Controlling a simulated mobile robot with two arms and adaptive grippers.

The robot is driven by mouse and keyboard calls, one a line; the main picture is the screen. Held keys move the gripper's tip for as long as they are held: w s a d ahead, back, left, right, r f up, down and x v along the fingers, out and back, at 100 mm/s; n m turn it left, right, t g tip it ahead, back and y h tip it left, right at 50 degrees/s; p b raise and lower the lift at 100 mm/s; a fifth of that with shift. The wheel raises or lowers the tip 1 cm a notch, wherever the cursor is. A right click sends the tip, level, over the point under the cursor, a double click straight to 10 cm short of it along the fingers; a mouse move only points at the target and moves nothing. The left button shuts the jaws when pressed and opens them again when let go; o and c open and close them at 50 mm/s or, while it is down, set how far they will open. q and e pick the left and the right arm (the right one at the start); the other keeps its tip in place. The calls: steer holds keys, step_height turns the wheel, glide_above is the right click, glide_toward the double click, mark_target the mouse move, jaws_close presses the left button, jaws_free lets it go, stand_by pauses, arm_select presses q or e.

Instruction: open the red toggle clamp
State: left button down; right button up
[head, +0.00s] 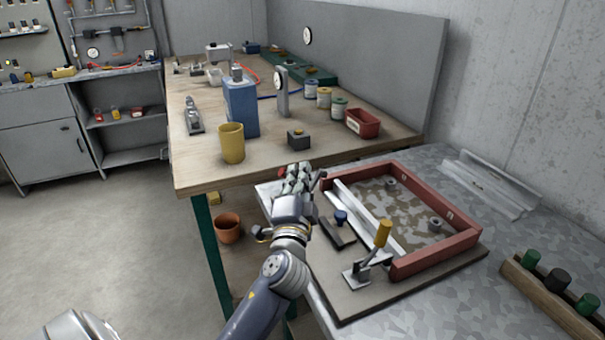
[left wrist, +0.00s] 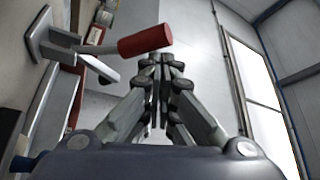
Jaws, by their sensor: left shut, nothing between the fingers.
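The red toggle clamp's handle (left wrist: 145,40) shows in the left wrist view as a red cylinder on a metal arm, with its base plate (left wrist: 52,36) at the upper left. In the head view only a small red bit (head: 282,172) shows beside my gripper, which hides the rest of the clamp. My left gripper (head: 299,172) is at the frame's far left corner. Its fingers are shut and empty; in the left wrist view the fingertips (left wrist: 160,58) are close to the handle's end. I cannot tell whether they touch. My right gripper is not in view.
A second toggle clamp with a yellow handle (head: 383,233) stands at the near corner of the red frame (head: 440,250). A dark-knobbed part (head: 341,217) lies beside the frame. The wooden workbench (head: 275,168) with a yellow cup (head: 231,143) is just behind.

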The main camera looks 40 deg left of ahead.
arm_select(q)
steer(key=shift+f, duration=0.15)
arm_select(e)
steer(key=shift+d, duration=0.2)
arm_select(q)
steer(key=shift+a, duration=0.1)
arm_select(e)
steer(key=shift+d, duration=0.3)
arm_select(q)
steer(key=shift+s, duration=0.1)
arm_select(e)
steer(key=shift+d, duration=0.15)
arm_select(q)
steer(key=v, duration=1.2)
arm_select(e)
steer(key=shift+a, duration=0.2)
